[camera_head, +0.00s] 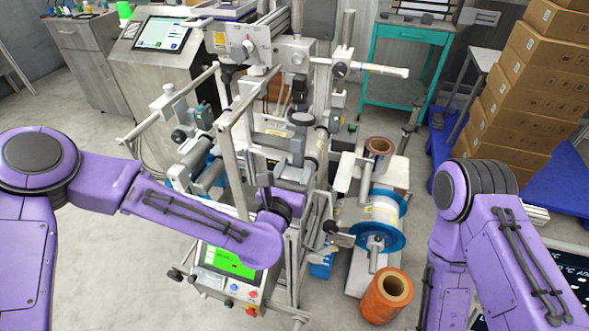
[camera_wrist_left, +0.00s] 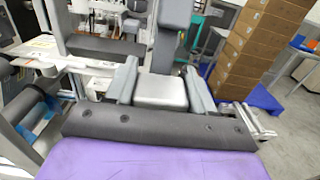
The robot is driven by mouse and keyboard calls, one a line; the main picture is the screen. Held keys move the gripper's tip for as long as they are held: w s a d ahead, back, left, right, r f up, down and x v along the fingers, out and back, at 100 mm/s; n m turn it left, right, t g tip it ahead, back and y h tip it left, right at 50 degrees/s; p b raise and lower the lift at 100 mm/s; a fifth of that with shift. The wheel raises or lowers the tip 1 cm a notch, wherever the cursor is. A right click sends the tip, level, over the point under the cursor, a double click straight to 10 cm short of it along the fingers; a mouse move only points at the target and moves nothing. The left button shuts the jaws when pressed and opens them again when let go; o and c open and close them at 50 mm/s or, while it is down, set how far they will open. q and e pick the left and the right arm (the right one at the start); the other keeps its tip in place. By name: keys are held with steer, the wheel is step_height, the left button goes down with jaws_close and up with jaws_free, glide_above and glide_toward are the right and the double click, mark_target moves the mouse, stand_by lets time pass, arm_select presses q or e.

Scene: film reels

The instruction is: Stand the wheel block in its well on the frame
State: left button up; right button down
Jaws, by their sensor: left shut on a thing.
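My left gripper (camera_head: 291,170) is over the middle of the machine frame (camera_head: 228,148), in front of a dark grey upright piece (camera_head: 299,143) with a round top. In the left wrist view, the two grey fingers (camera_wrist_left: 161,88) are shut on a silver-grey block, the wheel block (camera_wrist_left: 160,92). A dark grey upright part (camera_wrist_left: 172,40) rises just beyond it; I cannot tell whether it belongs to the block. The block's underside and the well are hidden. My right arm comes in at the right, with its gripper out of view.
A blue-flanged reel (camera_head: 378,222) and a copper-coloured roll (camera_head: 380,146) are right of the frame. An orange roll (camera_head: 386,296) stands on the floor. A green-screen panel (camera_head: 230,262) is below my left arm. Stacked cartons (camera_head: 535,85) stand at the back right.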

arm_select(q)
steer(key=shift+w+f, duration=0.2)
steer(key=shift+w, duration=0.05)
steer(key=shift+s, duration=0.15)
steer(key=shift+s+f+b, duration=0.2)
steer(key=shift+f+b, duration=0.75)
steer(key=shift+b, duration=0.05)
steer(key=o, duration=1.2)
steer(key=shift+c, duration=0.2)
steer(key=shift+o, duration=0.4)
steer(key=shift+s, duration=0.1)
